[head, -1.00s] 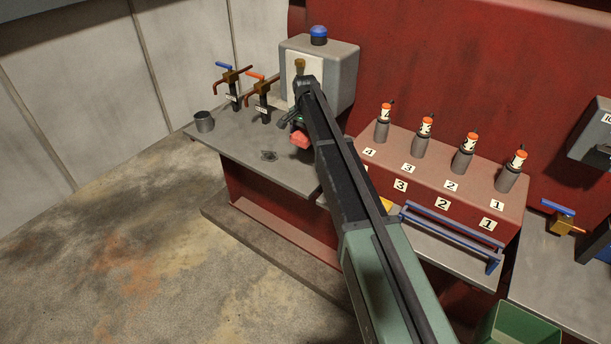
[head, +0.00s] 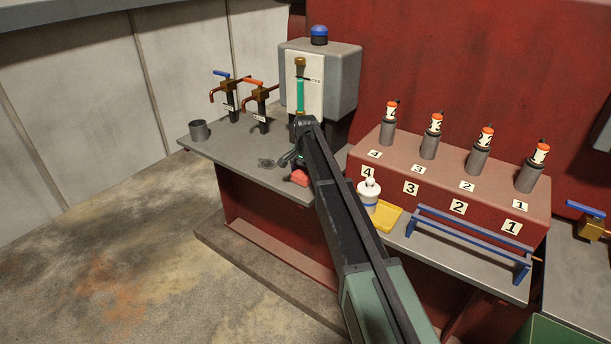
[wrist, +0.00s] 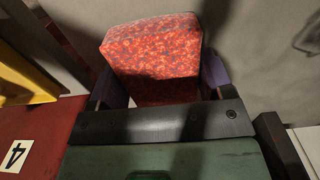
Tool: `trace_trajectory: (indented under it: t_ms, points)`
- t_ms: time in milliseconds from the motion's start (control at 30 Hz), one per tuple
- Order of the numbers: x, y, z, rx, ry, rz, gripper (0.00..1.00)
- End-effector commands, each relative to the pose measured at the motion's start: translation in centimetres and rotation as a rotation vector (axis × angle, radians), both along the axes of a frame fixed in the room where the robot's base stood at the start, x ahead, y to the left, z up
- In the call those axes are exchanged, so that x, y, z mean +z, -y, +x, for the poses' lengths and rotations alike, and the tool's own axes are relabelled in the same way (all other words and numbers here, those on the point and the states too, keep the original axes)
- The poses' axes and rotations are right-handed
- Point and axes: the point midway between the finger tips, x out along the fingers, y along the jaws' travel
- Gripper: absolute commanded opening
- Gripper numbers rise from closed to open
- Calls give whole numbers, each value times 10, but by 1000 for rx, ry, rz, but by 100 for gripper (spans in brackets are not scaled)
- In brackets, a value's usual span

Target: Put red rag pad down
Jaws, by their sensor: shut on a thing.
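The red rag pad (head: 300,177) shows in the head view beside the end of my arm, over the right part of the left grey bench top (head: 235,150). In the wrist view the pad (wrist: 152,45) is a speckled red block between the two fingers. My gripper (wrist: 158,85) is shut on it. Whether the pad touches the bench surface or hangs just above it, I cannot tell. In the head view my arm hides most of the gripper.
A grey cup (head: 199,130) and two taps with a blue (head: 229,90) and an orange handle (head: 260,98) stand on the bench. A grey tank (head: 340,75) is behind.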

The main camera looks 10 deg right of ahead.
Motion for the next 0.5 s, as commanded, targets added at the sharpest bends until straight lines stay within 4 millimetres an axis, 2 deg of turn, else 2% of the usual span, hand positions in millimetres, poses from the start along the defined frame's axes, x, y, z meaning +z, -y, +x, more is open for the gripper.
trace_trajectory:
  t_ms: [67, 100, 233, 267, 500]
  points:
    - [-4, 0, 0, 0, 0, 0, 55]
    - [-3, 0, 0, 0, 0, 0, 77]
    - [-3, 0, 0, 0, 0, 0, 97]
    - [-3, 0, 0, 0, 0, 0, 99]
    - [-2, 0, 0, 0, 0, 0, 99]
